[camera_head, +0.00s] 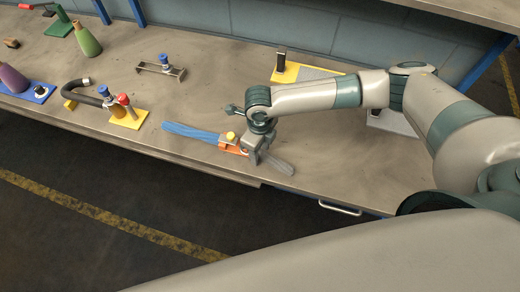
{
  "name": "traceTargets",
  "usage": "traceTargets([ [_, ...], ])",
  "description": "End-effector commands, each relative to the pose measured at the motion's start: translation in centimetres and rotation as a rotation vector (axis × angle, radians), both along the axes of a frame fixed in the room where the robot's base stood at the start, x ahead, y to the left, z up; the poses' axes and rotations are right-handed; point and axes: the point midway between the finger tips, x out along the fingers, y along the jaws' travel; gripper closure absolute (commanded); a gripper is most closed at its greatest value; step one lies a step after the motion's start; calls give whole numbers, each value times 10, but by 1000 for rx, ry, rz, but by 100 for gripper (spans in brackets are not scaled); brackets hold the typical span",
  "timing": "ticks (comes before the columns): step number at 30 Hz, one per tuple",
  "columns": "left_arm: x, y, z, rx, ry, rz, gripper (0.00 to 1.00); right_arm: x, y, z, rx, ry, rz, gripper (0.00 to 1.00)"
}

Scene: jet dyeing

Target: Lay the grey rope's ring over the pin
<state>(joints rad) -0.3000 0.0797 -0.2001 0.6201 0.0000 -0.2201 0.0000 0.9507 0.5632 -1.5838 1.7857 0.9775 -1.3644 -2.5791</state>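My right gripper (252,156) points down at the right end of a small orange block (233,147) on the bench. The grey rope (279,165) lies just right of the gripper, partly hidden by it. I cannot make out the rope's ring or whether the fingers hold it. My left gripper is not in view.
A yellow plate with a dark upright (281,60) stands behind my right arm. A metal bracket with a blue knob (163,64), a black hose (88,88) and green (87,40) and purple (12,78) bottles stand left. The bench (200,95) is clear between them.

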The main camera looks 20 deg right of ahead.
Motion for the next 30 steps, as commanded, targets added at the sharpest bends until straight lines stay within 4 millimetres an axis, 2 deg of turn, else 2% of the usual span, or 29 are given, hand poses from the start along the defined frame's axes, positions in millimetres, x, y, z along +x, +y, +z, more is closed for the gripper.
traceTargets([
  [8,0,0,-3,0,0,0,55,0,0,6,1,0,-1,55],
  [14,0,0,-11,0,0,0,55,1,0,28,1,-2,2,55],
  [30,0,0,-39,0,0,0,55,2,1,134,1,-4,1,55],
])
